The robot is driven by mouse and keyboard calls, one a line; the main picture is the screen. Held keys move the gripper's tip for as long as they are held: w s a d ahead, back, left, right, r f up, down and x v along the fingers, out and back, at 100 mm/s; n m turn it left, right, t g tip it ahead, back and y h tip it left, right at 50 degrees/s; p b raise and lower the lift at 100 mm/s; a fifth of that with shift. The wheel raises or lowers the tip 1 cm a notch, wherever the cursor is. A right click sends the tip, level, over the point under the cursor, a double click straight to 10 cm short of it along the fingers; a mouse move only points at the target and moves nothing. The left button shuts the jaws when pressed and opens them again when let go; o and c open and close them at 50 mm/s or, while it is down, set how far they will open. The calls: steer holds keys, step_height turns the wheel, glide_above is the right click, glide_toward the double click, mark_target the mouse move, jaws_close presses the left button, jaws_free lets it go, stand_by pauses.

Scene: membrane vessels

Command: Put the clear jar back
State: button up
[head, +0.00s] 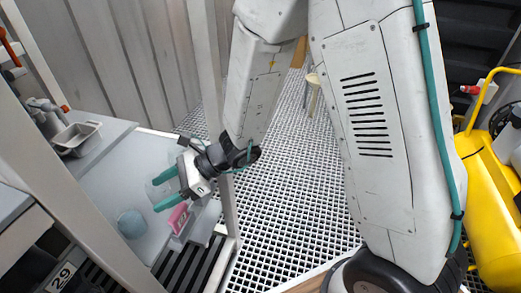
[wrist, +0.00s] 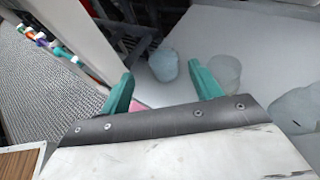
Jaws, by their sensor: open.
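My gripper (head: 156,194) is open over the grey tabletop, with its two teal fingers apart. A clear, see-through vessel (head: 152,190), perhaps the clear jar, shows faintly by the fingers in the head view, partly hidden by them. A pale blue cup-like vessel (head: 131,223) stands nearer the front of the table. In the wrist view my gripper (wrist: 160,69) has a pale translucent vessel (wrist: 164,64) beyond the gap between its fingers. Another (wrist: 226,70) is just right of the right finger, and a third (wrist: 297,108) is at the right edge. I cannot tell which of these is the clear jar.
A pink item (head: 179,217) is close below the gripper at the table's right edge. A metal tray (head: 75,137) and a faucet-like fitting (head: 45,106) are at the far left. A pale upright post (head: 213,100) stands close to my arm. Grated floor (head: 290,170) lies to the right.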

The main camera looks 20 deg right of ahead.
steer(key=s+d+r+n+g+h, duration=0.3)
steer(key=s+d+r+n, duration=0.6)
steer(key=r, duration=0.3)
steer(key=s+d+r+n+t+h, duration=0.1)
steer(key=s+d+r+n+h, duration=0.2)
steer(key=d, duration=0.7)
steer(key=s+d+r+n+t+h, duration=0.2)
steer(key=s+d+n+h, duration=0.4)
steer(key=d, duration=0.5)
steer(key=shift+s+d+r+n+t+h, duration=0.15)
steer(key=shift+s+r+n+t+h, duration=0.25)
steer(key=shift+h, duration=0.4)
steer(key=shift+s, duration=0.1)
